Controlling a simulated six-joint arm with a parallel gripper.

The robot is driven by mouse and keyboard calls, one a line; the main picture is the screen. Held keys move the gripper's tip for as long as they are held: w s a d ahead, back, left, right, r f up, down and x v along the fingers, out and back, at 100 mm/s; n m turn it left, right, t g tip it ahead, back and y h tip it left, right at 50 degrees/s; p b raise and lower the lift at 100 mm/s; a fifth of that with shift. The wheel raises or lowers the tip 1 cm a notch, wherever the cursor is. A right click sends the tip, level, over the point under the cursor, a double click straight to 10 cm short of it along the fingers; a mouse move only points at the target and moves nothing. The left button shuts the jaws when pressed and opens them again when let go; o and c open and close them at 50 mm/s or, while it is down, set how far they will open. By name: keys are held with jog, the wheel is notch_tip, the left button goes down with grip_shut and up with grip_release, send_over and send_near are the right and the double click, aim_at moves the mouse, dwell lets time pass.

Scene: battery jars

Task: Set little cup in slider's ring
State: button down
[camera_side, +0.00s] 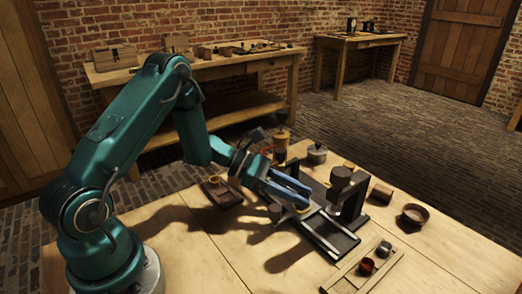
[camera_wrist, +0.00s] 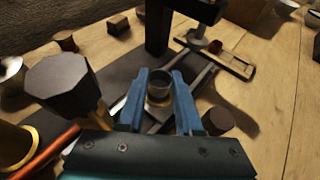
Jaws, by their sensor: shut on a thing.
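My gripper (camera_wrist: 158,84) is shut on the little cup (camera_wrist: 160,78), a small dark, open-topped cup held upright between the blue fingers. A brass ring (camera_wrist: 158,101) shows just below the cup, at the slider. I cannot tell whether the cup rests in the ring or hangs over it. In the side view my gripper (camera_side: 305,196) is low over the rails (camera_side: 323,226) of the dark press stand, with a bit of yellow ring (camera_side: 303,209) under the fingertips. The cup is hidden by the fingers there.
A press head (camera_side: 341,180) stands just right of my gripper. A round bowl (camera_side: 415,214) and a wooden block (camera_side: 381,193) lie farther right. A dark knob (camera_wrist: 60,82) stands left in the wrist view.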

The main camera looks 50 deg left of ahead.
jog(key=shift+f, duration=0.55)
jog(key=c, duration=0.8)
grip_release()
jog(key=shift+c, duration=0.2)
jog(key=shift+v, duration=5.5)
